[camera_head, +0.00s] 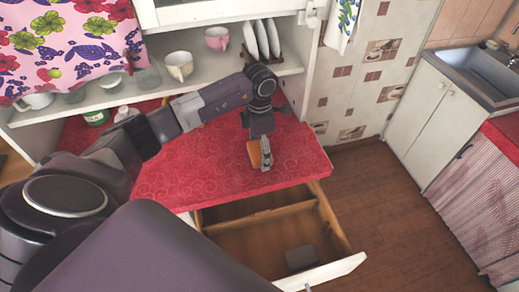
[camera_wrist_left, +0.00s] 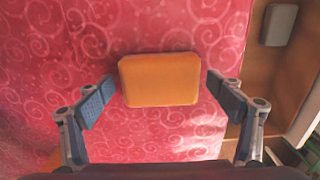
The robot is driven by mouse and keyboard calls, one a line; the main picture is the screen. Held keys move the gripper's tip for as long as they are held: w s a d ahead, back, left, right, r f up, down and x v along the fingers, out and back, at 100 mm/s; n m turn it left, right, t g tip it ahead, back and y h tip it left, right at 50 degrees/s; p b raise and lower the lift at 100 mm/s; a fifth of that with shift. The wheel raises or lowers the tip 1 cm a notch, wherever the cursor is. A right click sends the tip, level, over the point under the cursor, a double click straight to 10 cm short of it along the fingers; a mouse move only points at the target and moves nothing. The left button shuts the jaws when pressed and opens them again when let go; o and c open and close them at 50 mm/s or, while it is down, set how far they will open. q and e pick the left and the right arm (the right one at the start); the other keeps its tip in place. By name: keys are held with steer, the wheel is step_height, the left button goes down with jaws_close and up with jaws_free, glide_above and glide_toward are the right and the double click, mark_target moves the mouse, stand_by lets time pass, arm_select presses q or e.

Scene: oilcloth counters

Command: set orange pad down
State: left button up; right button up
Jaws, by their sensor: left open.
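The orange pad (camera_wrist_left: 160,80) is a flat rounded block. In the left wrist view it lies on the red patterned oilcloth counter (camera_wrist_left: 60,30), between the spread fingers of my left gripper (camera_wrist_left: 158,100), with a gap on each side. In the head view the left gripper (camera_head: 262,155) points down over the counter near its front right edge. The pad (camera_head: 254,153) shows partly there, with the gripper's finger hiding some of it. My left gripper is open. My right gripper is in neither view.
An open drawer (camera_head: 260,239) juts out below the counter's front edge, with a small grey block (camera_head: 300,258) inside. A white shelf (camera_head: 205,84) with cups (camera_head: 179,65) and upright plates (camera_head: 262,38) stands behind. The counter around the pad is clear.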

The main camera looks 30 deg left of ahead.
mark_target(259, 150)
arm_select(q)
steer(key=shift+r, duration=0.1)
steer(key=shift+r, duration=0.2)
step_height(259, 150, up, 12)
steer(key=b, duration=0.4)
steer(key=shift+f, duration=0.15)
